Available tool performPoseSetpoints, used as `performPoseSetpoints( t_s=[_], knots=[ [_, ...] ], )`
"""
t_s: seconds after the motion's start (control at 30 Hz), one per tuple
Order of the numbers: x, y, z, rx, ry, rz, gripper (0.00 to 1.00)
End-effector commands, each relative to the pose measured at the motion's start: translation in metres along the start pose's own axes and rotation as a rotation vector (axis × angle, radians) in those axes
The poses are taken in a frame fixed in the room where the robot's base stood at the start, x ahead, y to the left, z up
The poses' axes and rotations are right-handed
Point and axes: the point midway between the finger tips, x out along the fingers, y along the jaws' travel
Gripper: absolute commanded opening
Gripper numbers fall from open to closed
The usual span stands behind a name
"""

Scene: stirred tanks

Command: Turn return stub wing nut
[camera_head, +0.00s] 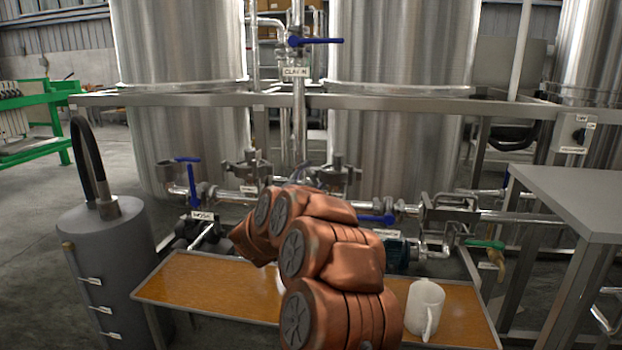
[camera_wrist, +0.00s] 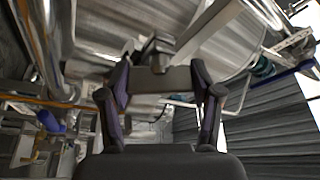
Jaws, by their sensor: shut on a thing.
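In the wrist view, my gripper (camera_wrist: 160,78) has its two dark fingers spread on either side of a broad grey metal piece, which I take to be the wing nut (camera_wrist: 158,84). The fingertips are against its two ends, so the gripper is shut on it. A short grey post rises behind the middle of the nut. In the head view, my copper arm covers most of the gripper and the nut. A clamp fitting (camera_head: 337,175) shows on the pipework just right of the hidden gripper, and a similar one (camera_head: 246,168) to the left.
Tall steel tanks (camera_head: 402,45) stand behind a horizontal frame rail (camera_head: 400,103). Blue valve handles (camera_head: 190,180) stick out from the pipes. A grey cylinder (camera_head: 105,250) is left, a grey table (camera_head: 575,195) right.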

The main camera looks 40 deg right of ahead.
Motion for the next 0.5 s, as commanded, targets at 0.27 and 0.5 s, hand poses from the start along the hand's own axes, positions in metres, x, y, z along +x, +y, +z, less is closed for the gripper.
performPoseSetpoints(
  t_s=[0.27,0.5],
  knots=[
    [-0.0004,-0.0007,0.0002,0.062,-0.001,0.026,0.29],
    [-0.0001,-0.0022,-0.0008,0.211,0.001,0.086,0.29]
  ],
)
